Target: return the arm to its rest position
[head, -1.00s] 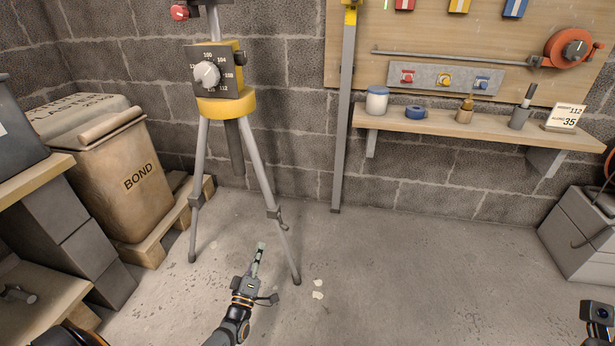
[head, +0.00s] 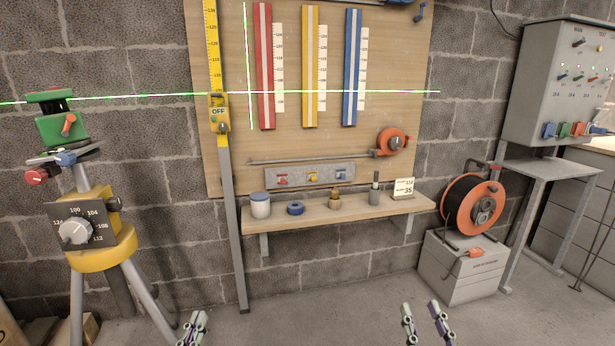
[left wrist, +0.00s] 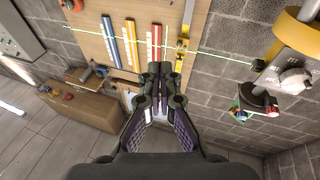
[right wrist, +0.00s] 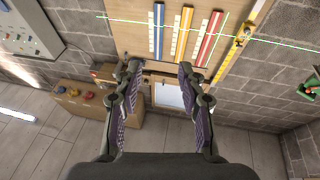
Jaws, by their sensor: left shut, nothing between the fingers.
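My left gripper (head: 192,328) shows at the bottom of the head view, left of centre, in front of the wall and above the floor. In the left wrist view its fingers (left wrist: 160,72) are together with nothing between them. My right gripper (head: 426,322) is at the bottom of the head view, right of centre. Its two fingers stand apart, and the right wrist view shows a wide empty gap between the fingertips (right wrist: 158,70). Neither gripper touches anything that I can see. Most of both arms is out of the head view.
A tripod (head: 105,250) with a green laser level (head: 62,124) stands at the left. A wooden shelf (head: 340,214) with small items is on the back wall below a board. An orange cable reel (head: 472,205) sits on a grey block at the right, beside a control cabinet (head: 562,85).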

